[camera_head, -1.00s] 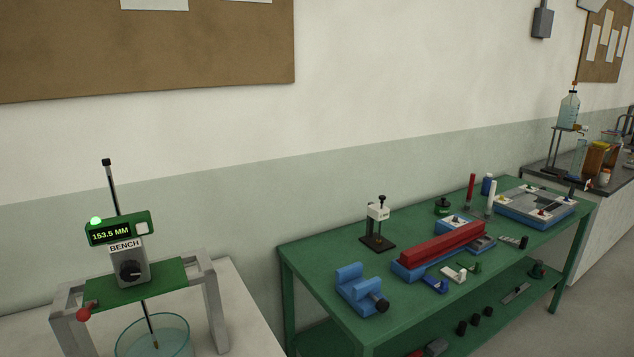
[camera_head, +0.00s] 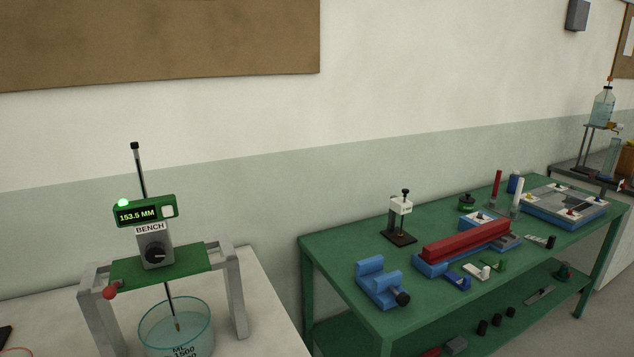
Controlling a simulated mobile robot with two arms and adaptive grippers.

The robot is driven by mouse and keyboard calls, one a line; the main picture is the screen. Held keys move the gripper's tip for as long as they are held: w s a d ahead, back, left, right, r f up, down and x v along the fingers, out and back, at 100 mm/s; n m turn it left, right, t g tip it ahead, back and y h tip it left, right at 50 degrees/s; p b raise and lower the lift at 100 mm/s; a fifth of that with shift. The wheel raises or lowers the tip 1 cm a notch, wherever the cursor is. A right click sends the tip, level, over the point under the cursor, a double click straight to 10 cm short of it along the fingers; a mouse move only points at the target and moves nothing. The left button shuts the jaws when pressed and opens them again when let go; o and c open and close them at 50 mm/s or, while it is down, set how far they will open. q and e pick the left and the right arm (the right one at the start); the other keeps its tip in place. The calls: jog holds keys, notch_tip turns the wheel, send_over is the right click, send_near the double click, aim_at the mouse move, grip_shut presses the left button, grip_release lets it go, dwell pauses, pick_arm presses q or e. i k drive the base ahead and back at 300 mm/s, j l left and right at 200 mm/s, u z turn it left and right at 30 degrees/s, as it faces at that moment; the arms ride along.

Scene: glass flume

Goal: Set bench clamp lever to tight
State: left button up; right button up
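The bench gauge (camera_head: 150,229) stands at the lower left on a grey frame with a green plate (camera_head: 160,266). Its display (camera_head: 137,215) reads 153.5 MM under a lit green lamp. The grey body marked BENCH carries a black knob (camera_head: 155,254). A small lever with a red ball end (camera_head: 109,293) sits at the plate's front left corner; its marking cannot be read. The gauge's rod goes down into a glass beaker (camera_head: 176,331) below. Neither of my grippers is in view.
The gauge stands on a white bench (camera_head: 258,303). To its right, across a gap, a green table (camera_head: 345,243) holds a blue vise (camera_head: 377,283), a red bar (camera_head: 467,239) and several small tools. A dark-topped bench with glassware is at the far right.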

aim_at(110, 292)
jog(key=k+u, duration=0.15)
jog(key=u, duration=0.2)
jog(key=k+j+u, duration=0.1)
jog(key=u, duration=0.25)
jog(key=k+j+u, duration=0.1)
jog(key=u, duration=0.25)
jog(key=k, duration=0.1)
